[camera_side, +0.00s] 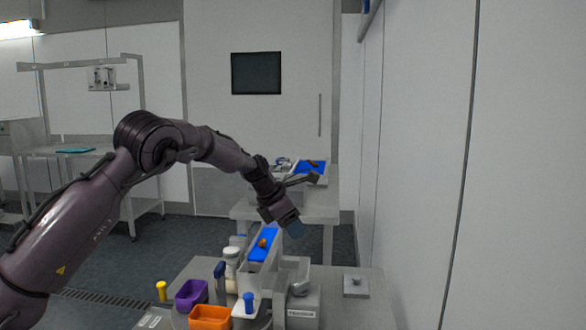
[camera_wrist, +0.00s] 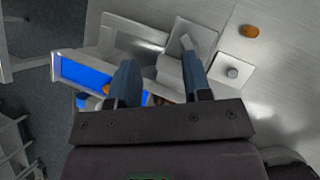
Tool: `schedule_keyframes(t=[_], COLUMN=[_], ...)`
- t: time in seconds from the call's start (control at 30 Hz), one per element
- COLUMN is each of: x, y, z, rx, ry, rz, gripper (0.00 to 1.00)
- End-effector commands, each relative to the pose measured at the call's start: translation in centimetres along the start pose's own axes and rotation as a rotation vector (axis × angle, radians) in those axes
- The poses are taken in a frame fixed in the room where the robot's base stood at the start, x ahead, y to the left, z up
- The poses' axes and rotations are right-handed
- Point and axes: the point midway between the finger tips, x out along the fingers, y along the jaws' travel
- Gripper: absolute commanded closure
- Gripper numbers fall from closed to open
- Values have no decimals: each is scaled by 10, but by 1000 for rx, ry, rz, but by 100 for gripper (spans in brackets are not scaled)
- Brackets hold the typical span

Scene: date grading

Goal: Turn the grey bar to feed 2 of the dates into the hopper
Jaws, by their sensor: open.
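My gripper (camera_side: 290,226) hangs tilted above the near table, close over the blue-floored feed channel (camera_side: 268,236). In the wrist view my gripper (camera_wrist: 160,64) has its two blue-grey fingers apart, with a pale grey block partly between them. One brown date (camera_side: 263,243) lies on the channel's blue floor. A brown shape, probably a date (camera_wrist: 158,101), is partly hidden near the left finger. A grey bar-like piece (camera_side: 300,287) sits on a labelled grey box (camera_side: 302,310); I cannot tell its exact angle. I cannot make out the hopper's opening with certainty.
An orange-brown date (camera_wrist: 249,31) lies on the bare grey table. A grey plate with a knob (camera_side: 356,287) stands at right. Purple (camera_side: 191,294) and orange (camera_side: 210,317) bins stand at front left, near yellow- and blue-topped posts. A rear table holds another blue tray (camera_side: 304,167).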

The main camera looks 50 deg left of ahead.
Motion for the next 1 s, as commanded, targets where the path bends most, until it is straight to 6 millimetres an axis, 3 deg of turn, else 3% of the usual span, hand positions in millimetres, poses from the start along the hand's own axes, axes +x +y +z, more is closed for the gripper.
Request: schedule_keyframes(t=[0.3, 0.6, 0.8, 1.0], x=[-10, -32, -50, -61], y=[31, 66, 91, 108], z=[56, 98, 109, 103], rx=[-231, -559, -848, -1137], ry=[-279, -560, -727, -833], rz=[185, 350, 455, 540], gripper=[55, 55, 55, 55])
